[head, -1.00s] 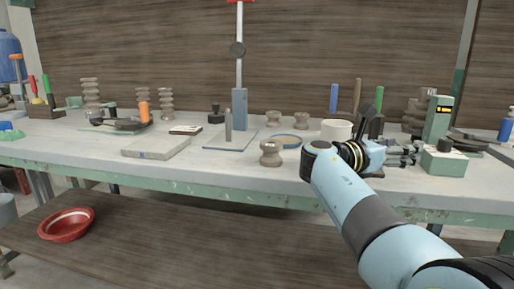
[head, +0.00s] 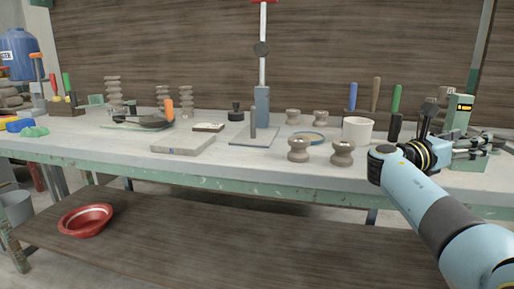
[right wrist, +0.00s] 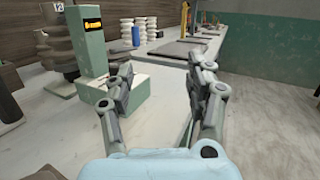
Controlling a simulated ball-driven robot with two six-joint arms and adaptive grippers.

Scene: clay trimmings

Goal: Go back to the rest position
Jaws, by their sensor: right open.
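My right arm comes in from the lower right of the head view. Its gripper (head: 474,146) is above the right part of the workbench (head: 230,165), in front of a green device (head: 461,112) with a small display. In the right wrist view the gripper (right wrist: 160,85) has its two fingers spread wide with nothing between them. The green device (right wrist: 90,45) stands just beyond the left finger there. My left gripper is not in view.
Two brown spool-shaped pieces (head: 298,150) (head: 343,152) stand near the front edge. A white cup (head: 357,130) and upright tools (head: 375,95) are left of my right gripper. A grey slab (head: 183,144) lies further left. A red bowl (head: 86,219) sits on the lower shelf.

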